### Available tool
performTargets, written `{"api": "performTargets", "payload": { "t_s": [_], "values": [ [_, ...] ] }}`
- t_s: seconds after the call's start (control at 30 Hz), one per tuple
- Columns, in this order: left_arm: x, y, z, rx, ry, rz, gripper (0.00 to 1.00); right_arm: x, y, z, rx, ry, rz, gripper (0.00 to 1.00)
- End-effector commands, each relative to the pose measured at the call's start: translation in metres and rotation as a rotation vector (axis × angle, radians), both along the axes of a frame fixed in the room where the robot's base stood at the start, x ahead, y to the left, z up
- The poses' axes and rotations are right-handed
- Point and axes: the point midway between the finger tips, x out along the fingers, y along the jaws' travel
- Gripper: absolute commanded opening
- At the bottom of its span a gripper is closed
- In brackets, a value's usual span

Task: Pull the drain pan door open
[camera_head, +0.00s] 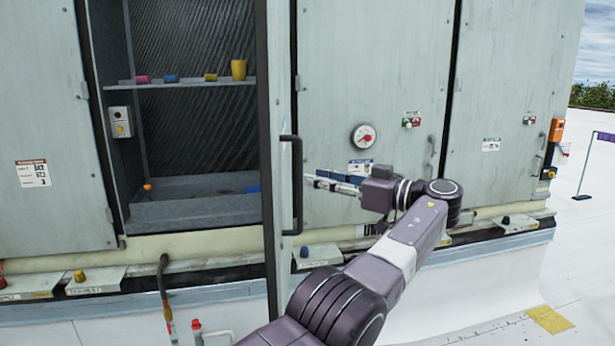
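The drain pan door (279,100) stands open, swung outward and seen nearly edge-on, with a dark bar handle (298,190) on its right-hand face. Behind it the bay is open, and a grey drain pan (190,212) shows at its bottom. My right gripper is not in view.
A shelf (190,84) in the bay holds small coloured items and a yellow cup (239,70). A gauge (363,136) is on the panel behind my arm. A ledge with caps and a hose (164,290) run below.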

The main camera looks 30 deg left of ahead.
Motion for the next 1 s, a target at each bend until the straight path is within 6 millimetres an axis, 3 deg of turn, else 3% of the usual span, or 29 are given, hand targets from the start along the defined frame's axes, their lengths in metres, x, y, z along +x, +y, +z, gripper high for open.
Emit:
{"api": "performTargets", "payload": {
  "t_s": [0.2,0.47,0.57,0.63,0.67,0.77,0.87,0.9,0.97,1.0],
  "values": [
    [-0.002,-0.012,0.000,0.001,0.000,0.001,0.28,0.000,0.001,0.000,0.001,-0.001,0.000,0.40],
    [-0.002,-0.012,0.000,0.000,-0.001,0.001,0.28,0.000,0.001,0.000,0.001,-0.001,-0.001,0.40],
    [0.000,-0.011,-0.008,-0.004,0.016,-0.006,0.17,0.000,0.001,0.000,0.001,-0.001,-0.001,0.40],
    [0.007,-0.009,-0.031,-0.019,0.064,-0.026,0.09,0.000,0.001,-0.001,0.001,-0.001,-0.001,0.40],
    [0.011,-0.007,-0.047,-0.030,0.100,-0.041,0.06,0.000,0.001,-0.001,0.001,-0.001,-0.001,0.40],
    [0.028,-0.001,-0.127,-0.084,0.265,-0.120,0.00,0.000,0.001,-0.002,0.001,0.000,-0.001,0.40],
    [0.036,0.004,-0.235,-0.161,0.472,-0.228,0.00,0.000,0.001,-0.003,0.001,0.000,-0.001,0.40],
    [0.035,0.003,-0.280,-0.194,0.551,-0.277,0.00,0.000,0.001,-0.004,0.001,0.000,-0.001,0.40],
    [0.028,0.002,-0.346,-0.245,0.666,-0.347,0.00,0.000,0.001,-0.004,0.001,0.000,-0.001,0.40],
    [0.020,0.000,-0.390,-0.278,0.737,-0.396,0.00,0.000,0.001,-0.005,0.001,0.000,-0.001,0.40]
  ]
}}
